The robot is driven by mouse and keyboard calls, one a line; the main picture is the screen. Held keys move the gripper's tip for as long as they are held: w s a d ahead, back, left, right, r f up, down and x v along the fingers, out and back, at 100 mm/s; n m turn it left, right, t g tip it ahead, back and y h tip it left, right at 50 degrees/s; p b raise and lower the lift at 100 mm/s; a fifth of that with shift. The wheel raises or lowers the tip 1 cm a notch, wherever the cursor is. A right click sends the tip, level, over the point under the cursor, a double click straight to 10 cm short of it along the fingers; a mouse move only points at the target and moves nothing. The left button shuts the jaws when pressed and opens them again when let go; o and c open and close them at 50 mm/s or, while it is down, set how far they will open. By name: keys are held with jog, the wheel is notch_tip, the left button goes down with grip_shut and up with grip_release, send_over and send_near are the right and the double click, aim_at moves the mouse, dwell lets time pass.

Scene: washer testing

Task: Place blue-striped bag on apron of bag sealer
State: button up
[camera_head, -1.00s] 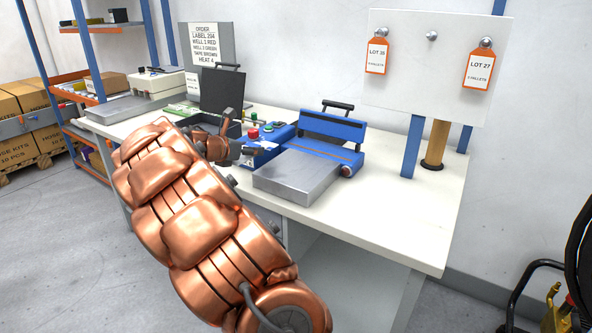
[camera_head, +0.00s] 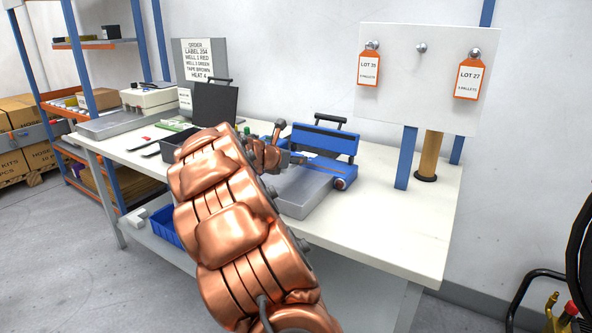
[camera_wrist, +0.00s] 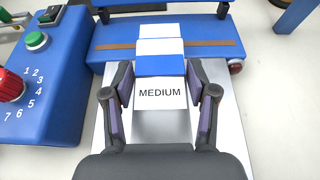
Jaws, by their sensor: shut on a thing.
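In the wrist view my gripper (camera_wrist: 160,84) has its two dark fingers on either side of a white bag (camera_wrist: 160,94) with a blue stripe, labelled MEDIUM. The bag lies in line with the blue bag sealer (camera_wrist: 110,62), over its metal apron (camera_wrist: 229,130), and its far end overlaps the brown strip. I cannot tell whether the bag rests on the apron or is just above it. In the head view the apron (camera_head: 305,194) and sealer (camera_head: 327,170) are partly behind my copper arm, and the bag cannot be made out.
A control box with a red knob (camera_wrist: 10,86) and green button (camera_wrist: 36,40) stands left of the apron. An upright board with LOT tags (camera_head: 415,75) stands at the right of the table. The tabletop (camera_head: 400,235) at the front right is clear.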

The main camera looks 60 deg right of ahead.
aim_at(296, 177)
jog(key=shift+s+d, duration=0.25)
jog(key=shift+d, duration=0.1)
jog(key=shift+s+d+f+b, duration=0.1)
jog(key=shift+f+b, duration=0.5)
jog(key=shift+f, duration=1.25)
jog(key=shift+f, duration=0.1)
jog(key=o, duration=1.3)
jog(key=shift+r, duration=0.2)
jog(key=p+v, duration=0.1)
jog(key=v, duration=1.1)
jog(key=shift+f, duration=0.1)
jog(key=shift+s, duration=0.1)
